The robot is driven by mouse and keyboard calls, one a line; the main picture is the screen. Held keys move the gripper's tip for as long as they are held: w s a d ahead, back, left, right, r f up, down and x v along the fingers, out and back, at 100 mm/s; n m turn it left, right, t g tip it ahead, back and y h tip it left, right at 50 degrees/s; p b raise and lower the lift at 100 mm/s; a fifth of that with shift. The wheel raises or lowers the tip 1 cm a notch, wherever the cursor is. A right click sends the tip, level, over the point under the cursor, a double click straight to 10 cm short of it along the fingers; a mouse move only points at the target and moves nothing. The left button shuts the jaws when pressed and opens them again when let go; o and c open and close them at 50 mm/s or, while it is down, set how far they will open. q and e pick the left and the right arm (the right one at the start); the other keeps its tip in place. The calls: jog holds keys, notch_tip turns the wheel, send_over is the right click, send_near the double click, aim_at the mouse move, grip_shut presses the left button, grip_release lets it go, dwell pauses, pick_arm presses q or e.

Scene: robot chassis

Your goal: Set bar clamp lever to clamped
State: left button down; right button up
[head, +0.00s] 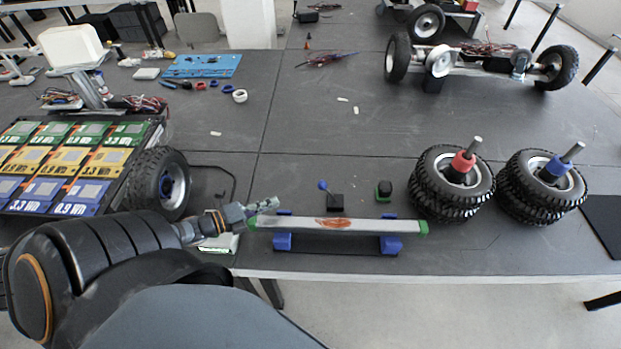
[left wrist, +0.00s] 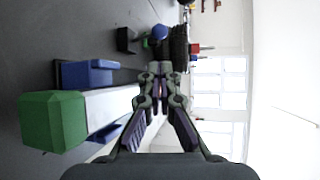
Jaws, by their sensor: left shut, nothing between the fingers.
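A pale bar (head: 365,225) with green end caps rests across two blue supports on a dark base near the table's front edge. Behind it stands a small black block (head: 335,203) with a blue ball-ended lever (head: 323,185) tilted to the left. My left gripper (head: 272,203) is shut and empty near the bar's left end, apart from the lever. In the left wrist view, the green end cap (left wrist: 54,122), a blue support (left wrist: 88,73) and the blue ball (left wrist: 160,32) show beyond or beside the fingers (left wrist: 157,70). My right gripper is out of view.
A small black-and-green block (head: 384,190) stands right of the lever. Two tyre stacks (head: 437,205) (head: 522,205) with rods stand farther right. A battery rack (head: 75,165) and a wheel (head: 160,183) lie left. The table behind the lever is mostly clear.

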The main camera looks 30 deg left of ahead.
pick_arm(q)
jog(key=b+x, duration=1.2)
jog(key=x, duration=0.2)
jog(key=shift+w, duration=0.1)
